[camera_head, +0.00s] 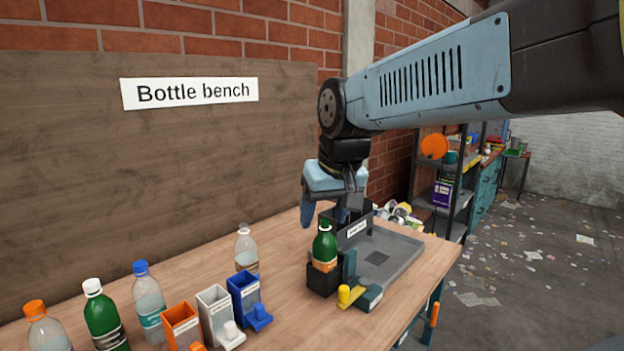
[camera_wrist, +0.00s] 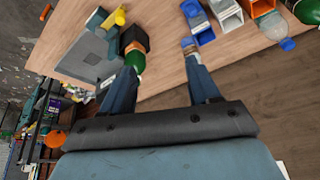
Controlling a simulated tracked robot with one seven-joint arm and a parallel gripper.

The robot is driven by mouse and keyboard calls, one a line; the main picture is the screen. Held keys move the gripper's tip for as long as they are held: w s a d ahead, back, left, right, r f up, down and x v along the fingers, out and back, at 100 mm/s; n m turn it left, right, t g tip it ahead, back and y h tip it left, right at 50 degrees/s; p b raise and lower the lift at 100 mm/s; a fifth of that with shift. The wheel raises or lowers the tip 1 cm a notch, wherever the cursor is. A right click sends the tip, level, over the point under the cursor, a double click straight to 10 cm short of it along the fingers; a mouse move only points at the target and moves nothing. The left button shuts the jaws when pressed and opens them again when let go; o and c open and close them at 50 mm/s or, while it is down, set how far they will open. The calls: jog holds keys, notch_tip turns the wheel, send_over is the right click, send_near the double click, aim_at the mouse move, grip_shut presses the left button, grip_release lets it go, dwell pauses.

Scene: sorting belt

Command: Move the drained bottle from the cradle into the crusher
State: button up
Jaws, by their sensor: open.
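A green bottle (camera_head: 325,245) with an orange lower part stands upright in a black cradle (camera_head: 322,279) on the bench. In the wrist view the bottle (camera_wrist: 137,61) is beside my left finger, with the cradle (camera_wrist: 131,38) beyond it. My gripper (camera_head: 327,216) is open and empty, pointing down just above and behind the bottle; its fingers (camera_wrist: 160,68) are wide apart. A grey tray (camera_head: 400,249) with a dark square in its floor is right of the cradle. A teal part with a yellow lever (camera_head: 350,295) is in front. I cannot tell which part is the crusher.
A clear bottle (camera_head: 246,252) stands left of the cradle. Blue (camera_head: 243,290), white (camera_head: 214,308) and orange (camera_head: 180,325) holders and several capped bottles (camera_head: 103,316) line the front left. A wooden board (camera_head: 180,150) backs the bench. Bare bench lies between clear bottle and cradle.

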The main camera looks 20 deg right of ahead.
jog(key=w+d+r+m+g, duration=0.15)
jog(key=w+d, duration=0.25)
jog(key=w, duration=0.5)
jog(key=m+g, duration=0.2)
send_near(325, 221)
jog(key=shift+h, duration=0.3)
jog(key=f, duration=0.3)
jog(key=w+f, duration=0.1)
jog(key=f, duration=0.7)
jog(key=shift+w+d, duration=0.1)
jog(key=shift+w, duration=0.05)
jog(key=shift+c, duration=0.4)
jog(key=c, duration=1)
jog(key=shift+r, duration=0.2)
